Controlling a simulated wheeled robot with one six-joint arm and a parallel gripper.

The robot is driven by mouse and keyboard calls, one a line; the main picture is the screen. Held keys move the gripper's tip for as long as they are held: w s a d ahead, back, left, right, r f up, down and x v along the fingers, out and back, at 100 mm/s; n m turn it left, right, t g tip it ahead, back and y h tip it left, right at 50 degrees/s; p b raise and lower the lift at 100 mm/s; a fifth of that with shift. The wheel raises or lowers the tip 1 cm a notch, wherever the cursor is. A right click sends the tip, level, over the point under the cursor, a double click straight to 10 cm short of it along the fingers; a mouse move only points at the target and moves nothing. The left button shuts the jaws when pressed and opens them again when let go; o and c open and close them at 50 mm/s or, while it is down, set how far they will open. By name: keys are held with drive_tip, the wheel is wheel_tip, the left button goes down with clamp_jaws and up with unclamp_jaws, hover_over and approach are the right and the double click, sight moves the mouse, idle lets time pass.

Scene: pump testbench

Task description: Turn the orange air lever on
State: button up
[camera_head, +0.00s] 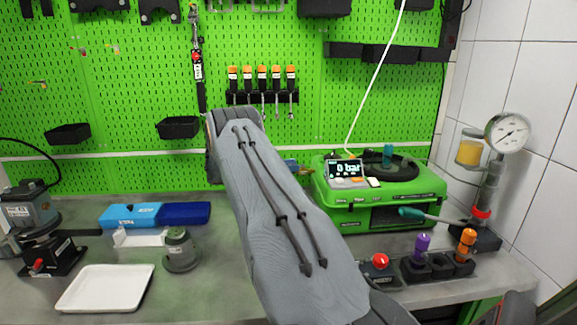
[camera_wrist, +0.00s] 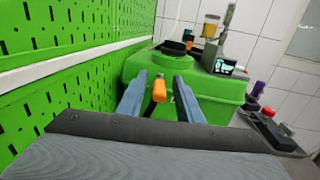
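In the wrist view the orange air lever (camera_wrist: 159,90) points toward me from the side of the green pump tester (camera_wrist: 215,97). My gripper (camera_wrist: 160,78) is open, with one blue-grey finger on each side of the lever. A gap shows between the lever and each finger, so I see no grip on it. In the head view the green tester (camera_head: 375,205) stands on the bench at the right and its screen reads 0 bar. My own arm covers the tester's left side there, and I cannot make out the lever in that view.
The green pegboard (camera_wrist: 60,60) runs close along the left of my gripper. A red button (camera_head: 380,262), a purple knob (camera_head: 422,245) and an orange handle (camera_head: 467,240) stand at the bench's front right. A white tray (camera_head: 106,288) lies at the left.

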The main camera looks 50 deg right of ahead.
clamp_jaws()
drive_tip(key=b, duration=0.2)
drive_tip(key=g+b, duration=0.1)
drive_tip(key=b, duration=0.1)
drive_tip(key=shift+w+d+f+m+y, duration=0.1)
drive_tip(key=shift+w+d+m+y, duration=0.15)
drive_tip(key=shift+m+y, duration=0.15)
drive_tip(key=shift+w+m+g+y+b, duration=0.1)
drive_tip(key=shift+m+g+y+b, duration=0.25)
drive_tip(key=shift+b, duration=0.55)
drive_tip(key=shift+r, duration=0.2)
unclamp_jaws()
drive_tip(key=shift+a, duration=0.1)
